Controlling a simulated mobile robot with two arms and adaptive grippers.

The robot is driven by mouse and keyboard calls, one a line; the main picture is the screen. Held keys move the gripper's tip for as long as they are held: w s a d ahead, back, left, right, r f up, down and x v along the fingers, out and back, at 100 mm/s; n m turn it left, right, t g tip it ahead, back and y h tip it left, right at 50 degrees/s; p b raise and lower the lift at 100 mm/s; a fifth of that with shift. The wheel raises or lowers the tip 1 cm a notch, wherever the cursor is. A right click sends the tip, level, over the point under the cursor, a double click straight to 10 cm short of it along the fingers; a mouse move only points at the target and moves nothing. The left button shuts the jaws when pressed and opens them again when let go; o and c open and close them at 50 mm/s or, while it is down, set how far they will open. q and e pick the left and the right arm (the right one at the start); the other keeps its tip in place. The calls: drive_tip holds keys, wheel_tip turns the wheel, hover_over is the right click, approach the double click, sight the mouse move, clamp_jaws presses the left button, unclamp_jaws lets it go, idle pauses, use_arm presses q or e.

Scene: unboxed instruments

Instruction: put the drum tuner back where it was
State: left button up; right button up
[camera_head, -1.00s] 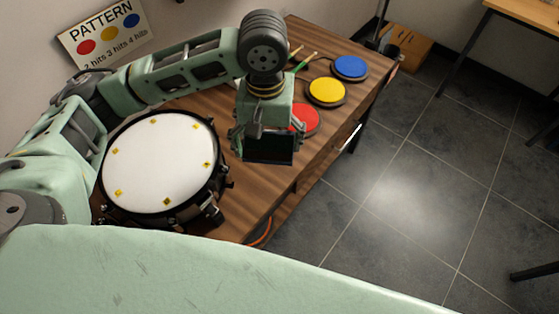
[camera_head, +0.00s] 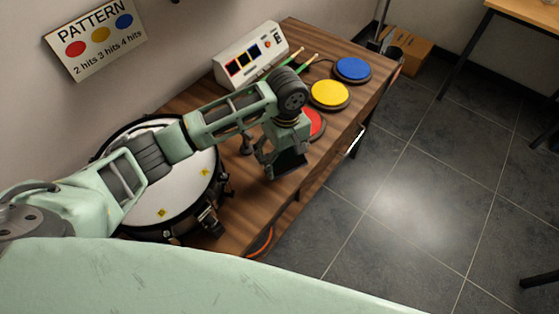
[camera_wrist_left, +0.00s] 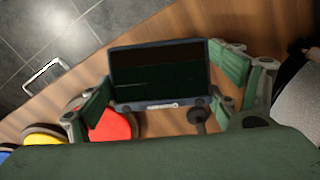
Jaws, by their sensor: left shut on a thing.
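The drum tuner, a dark flat device with a black screen (camera_head: 288,164), is in my left gripper (camera_head: 277,153) near the table's front edge, right of the drum. In the left wrist view the drum tuner (camera_wrist_left: 160,72) sits between the fingers of the left gripper (camera_wrist_left: 165,90), its screen facing the camera. Whether it touches the table, I cannot tell. The snare drum (camera_head: 150,205), white-headed with yellow marks, is partly hidden behind my left arm. My right gripper is not in view.
Red (camera_head: 314,122), yellow (camera_head: 329,93) and blue (camera_head: 352,68) pads line the wooden table (camera_head: 235,225). A small dark round-based item (camera_head: 246,144) stands left of the gripper. A control box (camera_head: 250,55) and green sticks (camera_head: 304,63) lie behind.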

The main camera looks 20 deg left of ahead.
sight(279, 162)
use_arm(q)
drive_tip(key=shift+w+a+f, duration=0.55)
drive_tip(key=shift+a+f, duration=0.05)
drive_tip(key=shift+a, duration=0.25)
drive_tip(key=shift+w+a+f, duration=0.1)
drive_tip(key=shift+f, duration=2)
drive_tip(key=shift+f, duration=0.1)
drive_tip(key=o, duration=1.3)
wheel_tip(279, 162, up, 12)
drive_tip(key=shift+r, duration=0.15)
